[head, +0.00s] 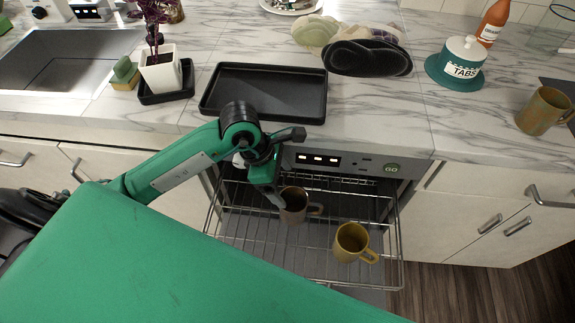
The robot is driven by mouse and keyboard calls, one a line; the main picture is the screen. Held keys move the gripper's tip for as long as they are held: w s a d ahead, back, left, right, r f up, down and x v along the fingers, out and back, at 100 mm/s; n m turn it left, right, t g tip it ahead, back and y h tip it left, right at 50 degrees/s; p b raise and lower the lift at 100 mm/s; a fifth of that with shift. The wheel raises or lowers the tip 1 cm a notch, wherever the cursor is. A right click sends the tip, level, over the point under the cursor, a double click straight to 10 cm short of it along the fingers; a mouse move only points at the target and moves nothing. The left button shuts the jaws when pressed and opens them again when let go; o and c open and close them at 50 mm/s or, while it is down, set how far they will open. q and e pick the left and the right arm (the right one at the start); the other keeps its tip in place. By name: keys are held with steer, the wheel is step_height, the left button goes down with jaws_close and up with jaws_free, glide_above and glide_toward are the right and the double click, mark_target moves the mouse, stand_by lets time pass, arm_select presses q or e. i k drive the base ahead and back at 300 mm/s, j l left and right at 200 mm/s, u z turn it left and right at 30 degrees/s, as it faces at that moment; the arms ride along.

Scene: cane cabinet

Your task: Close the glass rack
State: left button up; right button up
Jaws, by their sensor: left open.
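The glass rack (225,240) is a wire rack pulled out from the dishwasher (345,163) under the counter. A brown mug (294,208) and a yellow mug (351,243) stand in it. My left gripper (277,197) is open, pointing down over the rack's left part, just beside the brown mug. It partly overlaps that mug's left edge in the picture; I cannot tell whether they touch. The rack's back end lies in shadow under the control panel. My right gripper is not in view.
Cabinets with handles (550,197) flank the dishwasher. Wooden floor (470,295) is clear at lower right.

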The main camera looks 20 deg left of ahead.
mark_target(382, 288)
steer(key=k, duration=1.5)
